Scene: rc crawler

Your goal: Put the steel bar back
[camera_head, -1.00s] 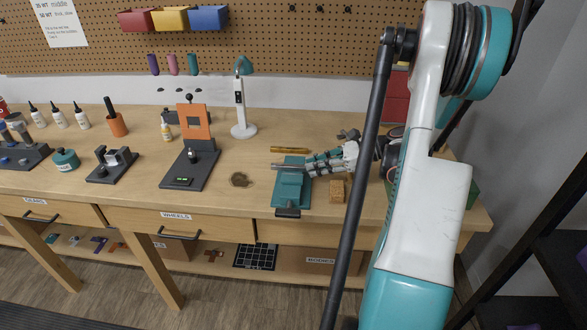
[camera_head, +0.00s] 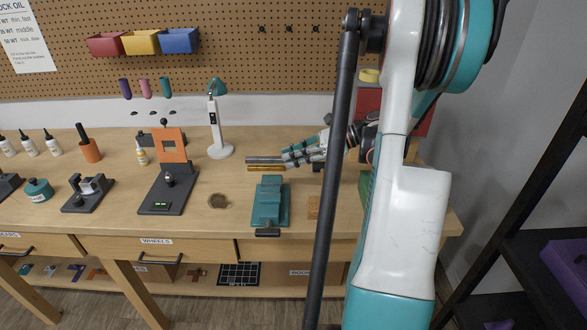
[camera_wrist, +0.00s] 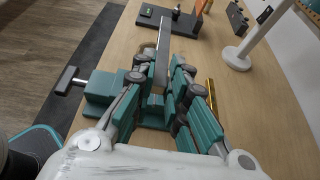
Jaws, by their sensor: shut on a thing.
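My gripper (camera_head: 300,153) is shut on the steel bar (camera_head: 264,159), a grey square bar whose free end sticks out to the left. In the wrist view the bar (camera_wrist: 163,50) runs forward from between the teal-padded fingers (camera_wrist: 160,80). The teal vise (camera_head: 270,203) stands on the bench in front of the gripper, with no bar in its jaws that I can see. In the wrist view the vise (camera_wrist: 105,88) is left of and below the fingers.
A brass bar (camera_head: 258,168) lies on the bench, just below the steel bar in the head view. A white lamp (camera_head: 221,151) and an orange-framed stand (camera_head: 168,178) are to the left. Bench between is mostly clear.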

